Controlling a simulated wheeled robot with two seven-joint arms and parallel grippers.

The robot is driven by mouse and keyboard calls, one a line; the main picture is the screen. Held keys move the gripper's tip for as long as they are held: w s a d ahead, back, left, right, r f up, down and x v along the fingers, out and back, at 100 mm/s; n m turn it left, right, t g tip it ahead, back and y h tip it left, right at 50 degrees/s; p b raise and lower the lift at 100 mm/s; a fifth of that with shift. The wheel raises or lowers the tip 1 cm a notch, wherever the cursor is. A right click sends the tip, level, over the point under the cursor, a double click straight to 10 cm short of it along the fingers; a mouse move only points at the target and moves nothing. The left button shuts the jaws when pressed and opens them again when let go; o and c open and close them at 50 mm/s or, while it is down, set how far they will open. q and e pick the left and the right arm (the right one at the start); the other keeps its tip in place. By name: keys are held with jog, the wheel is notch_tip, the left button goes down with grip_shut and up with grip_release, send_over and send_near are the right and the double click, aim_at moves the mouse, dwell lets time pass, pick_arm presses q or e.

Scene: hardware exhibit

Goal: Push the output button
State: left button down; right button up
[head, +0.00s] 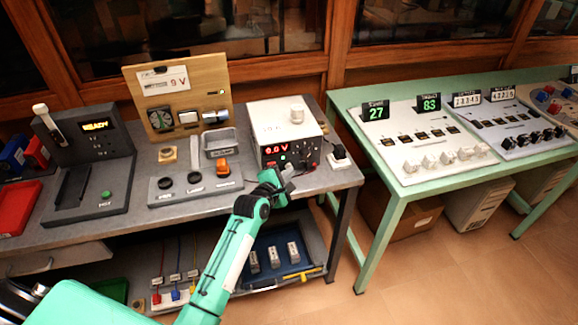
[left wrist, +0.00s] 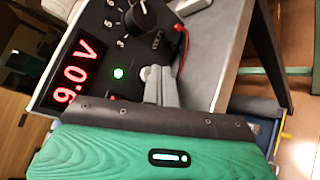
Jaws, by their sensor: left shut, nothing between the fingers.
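The power supply (head: 285,121) stands at the right end of the grey bench, with a white case and a black front panel. Its red display (left wrist: 75,76) reads 9.0 V in the left wrist view. A small round button lit green (left wrist: 118,73) sits beside the display. Its label cannot be read, so I cannot tell for sure that it is the output button. A black dial (left wrist: 142,17) is above it. My left gripper (head: 288,171) is shut and empty just in front of the panel. Its grey fingertips (left wrist: 153,76) are close to the green button; contact cannot be told.
A red plug (left wrist: 180,35) is on the panel beside the dial. A green table (head: 395,205) stands further right.

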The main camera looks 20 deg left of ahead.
pick_arm(q)
jog(key=shift+s+d, duration=0.2)
jog(key=shift+s, duration=0.05)
jog(key=shift+s+d+r+p, duration=0.1)
jog(key=shift+s+d+p, duration=0.15)
jog(key=shift+p, duration=0.25)
jog(key=s+d+p, duration=0.2)
jog(key=s, duration=0.2)
jog(key=shift+s+d+p, duration=0.25)
jog(key=shift+d+p, duration=0.15)
